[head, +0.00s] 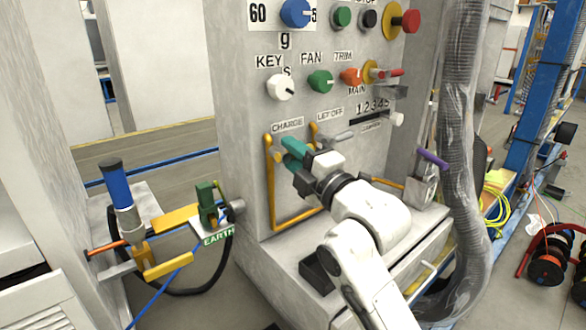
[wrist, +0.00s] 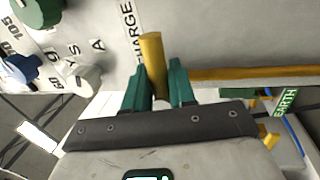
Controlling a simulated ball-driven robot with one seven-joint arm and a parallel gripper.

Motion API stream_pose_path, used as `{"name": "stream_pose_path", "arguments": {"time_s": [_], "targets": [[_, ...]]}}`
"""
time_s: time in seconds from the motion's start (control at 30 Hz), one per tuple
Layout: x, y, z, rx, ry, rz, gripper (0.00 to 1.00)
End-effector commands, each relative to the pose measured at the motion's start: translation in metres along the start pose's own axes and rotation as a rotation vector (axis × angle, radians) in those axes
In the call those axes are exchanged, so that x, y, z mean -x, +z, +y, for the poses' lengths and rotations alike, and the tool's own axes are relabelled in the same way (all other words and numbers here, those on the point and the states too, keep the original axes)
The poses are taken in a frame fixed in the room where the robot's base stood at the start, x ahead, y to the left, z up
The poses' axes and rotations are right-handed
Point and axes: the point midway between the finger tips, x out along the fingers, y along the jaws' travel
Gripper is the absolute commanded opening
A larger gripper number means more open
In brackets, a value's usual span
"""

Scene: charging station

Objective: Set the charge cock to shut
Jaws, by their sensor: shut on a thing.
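The charge cock (head: 277,156) is a yellow piece on the grey panel, just below the CHARGE label (head: 288,125). In the wrist view its yellow handle (wrist: 153,58) stands between the two green fingers and sticks out past their tips. My gripper (head: 294,152) is at the cock, its fingers closed on the handle; it fills the lower part of the wrist view (wrist: 160,88). In the head view my fingers and wrist hide part of the cock, so its exact angle cannot be told there.
The LET OFF cock (head: 338,137) with its grey lever sits close to the right. A yellow pipe (head: 270,195) runs down the panel. Knobs, including the white KEY knob (head: 281,88), are above. The EARTH clamp post (head: 206,200) stands left; a ribbed hose (head: 459,120) hangs right.

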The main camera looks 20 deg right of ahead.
Motion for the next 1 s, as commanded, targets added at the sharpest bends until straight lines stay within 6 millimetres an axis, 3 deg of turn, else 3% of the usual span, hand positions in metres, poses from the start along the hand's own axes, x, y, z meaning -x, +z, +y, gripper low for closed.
{"name": "stream_pose_path", "arguments": {"time_s": [0.03, 0.6, 0.63, 0.8, 1.0], "targets": [[-0.0013, -0.0115, 0.0008, 0.007, 0.008, 0.025, 0.0], [-0.0018, -0.0125, 0.0018, 0.032, 0.005, 0.032, 0.0], [-0.0017, -0.0124, 0.0017, 0.031, 0.005, 0.031, 0.28], [-0.0017, -0.0111, 0.0009, 0.032, 0.003, 0.028, 0.42], [-0.0009, -0.007, 0.0004, 0.033, 0.001, 0.021, 0.42]]}}
